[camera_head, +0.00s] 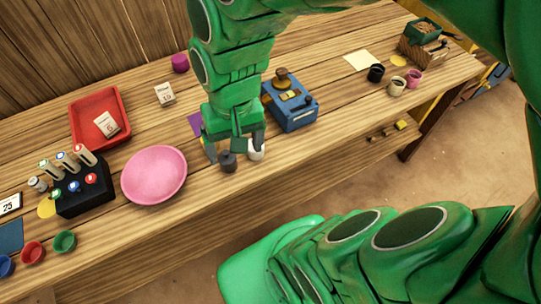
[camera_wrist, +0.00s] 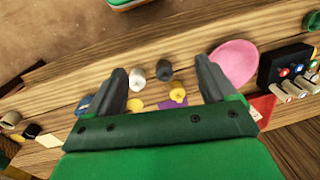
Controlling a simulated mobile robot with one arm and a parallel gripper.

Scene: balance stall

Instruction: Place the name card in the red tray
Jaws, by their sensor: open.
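The red tray (camera_head: 84,109) lies on the table at the left, with a small white card (camera_head: 106,123) marked with a figure inside it. Another small white card (camera_head: 165,94) with a figure stands right of the tray. I cannot tell which one is the name card. In the wrist view a corner of the red tray (camera_wrist: 264,106) shows at the right, partly hidden by my gripper. My gripper (camera_head: 234,147) is open and empty, pointing down well right of the tray; it also shows in the wrist view (camera_wrist: 163,82).
A dark grey piece (camera_head: 228,162) and a white piece (camera_head: 256,151) stand close by my fingers. A pink bowl (camera_head: 154,176) and a black block (camera_head: 84,191) with several slips stand left. A blue device (camera_head: 292,109) stands right. Bare wood lies behind the bowl.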

